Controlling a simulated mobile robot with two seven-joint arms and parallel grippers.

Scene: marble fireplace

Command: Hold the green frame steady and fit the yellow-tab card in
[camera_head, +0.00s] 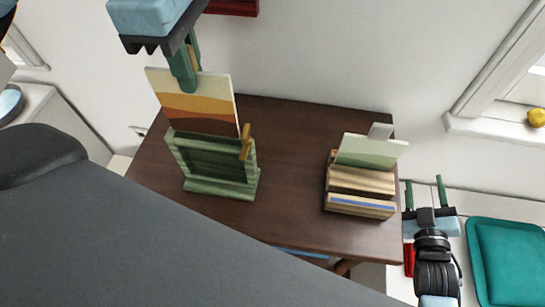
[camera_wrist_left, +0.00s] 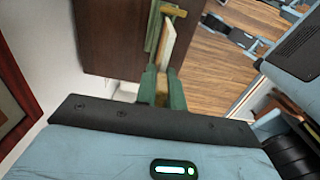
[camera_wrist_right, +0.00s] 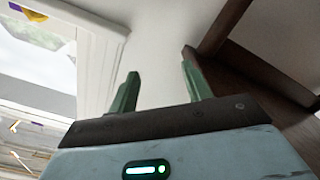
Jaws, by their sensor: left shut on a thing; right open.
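The green frame (camera_head: 220,188) stands on the dark table's left part, with an orange-yellow peg (camera_head: 246,142) at its right side. The card with orange, brown and cream bands (camera_head: 198,105) is upright, its lower edge at the frame's top; I cannot tell whether it is in the slot. My left gripper (camera_head: 187,82) is shut on this card's yellow tab, above the frame. The left wrist view shows the card edge-on (camera_wrist_left: 167,48) beside the frame (camera_wrist_left: 153,25). My right gripper (camera_head: 425,185) is open and empty, off the table's right edge, away from the frame.
A wooden stand (camera_head: 360,180) on the table's right holds a green-and-cream card (camera_head: 370,151) with a grey tab. The table (camera_head: 290,150) is clear between stand and frame. A white wall stands behind. A teal cushion (camera_head: 510,260) lies at the far right.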

